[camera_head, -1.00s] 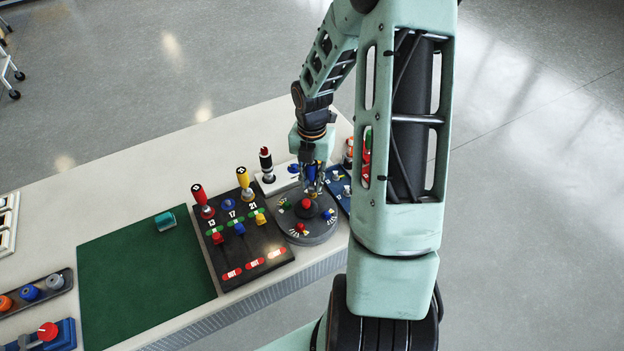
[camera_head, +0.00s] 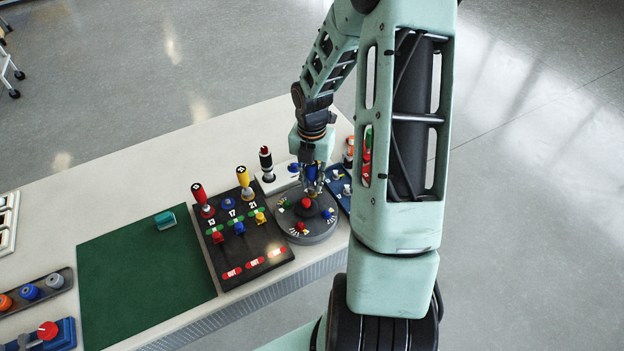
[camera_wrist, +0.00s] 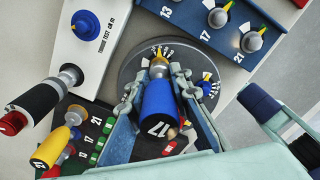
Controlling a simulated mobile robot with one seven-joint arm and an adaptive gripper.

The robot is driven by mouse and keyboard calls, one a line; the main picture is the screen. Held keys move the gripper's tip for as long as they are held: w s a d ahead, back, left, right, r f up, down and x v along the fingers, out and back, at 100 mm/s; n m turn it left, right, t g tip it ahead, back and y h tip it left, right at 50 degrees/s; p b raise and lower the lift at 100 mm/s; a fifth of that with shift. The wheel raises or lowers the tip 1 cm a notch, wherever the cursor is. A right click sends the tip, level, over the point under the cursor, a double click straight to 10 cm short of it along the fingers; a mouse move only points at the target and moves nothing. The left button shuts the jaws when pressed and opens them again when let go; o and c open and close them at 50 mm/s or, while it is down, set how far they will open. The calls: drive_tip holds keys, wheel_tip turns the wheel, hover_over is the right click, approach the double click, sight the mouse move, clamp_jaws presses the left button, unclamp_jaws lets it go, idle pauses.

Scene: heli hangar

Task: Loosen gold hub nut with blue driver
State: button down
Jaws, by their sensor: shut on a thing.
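My gripper (camera_wrist: 155,98) is shut on the blue driver (camera_wrist: 157,105), whose end is marked 17. In the head view my gripper (camera_head: 312,178) stands over the far part of the dark round hub (camera_head: 318,236). The hub also shows in the wrist view (camera_wrist: 133,70). The gold hub nut (camera_wrist: 158,66) shows at the driver's far end, beside a white and coloured scale. The driver's tip looks to be at the nut, but I cannot tell how far it is seated.
A red knob (camera_head: 306,203) rises at the hub's middle, with a blue nut (camera_head: 328,213) and a red nut (camera_head: 300,227) around it. The black rack (camera_head: 262,250) holds red and yellow drivers. A white torque test block (camera_wrist: 85,45) and a blue board (camera_wrist: 225,35) stand close by.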

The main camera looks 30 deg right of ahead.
drive_tip(key=shift+f+b, duration=0.45)
drive_tip(key=shift+f, duration=0.35)
idle(0.4)
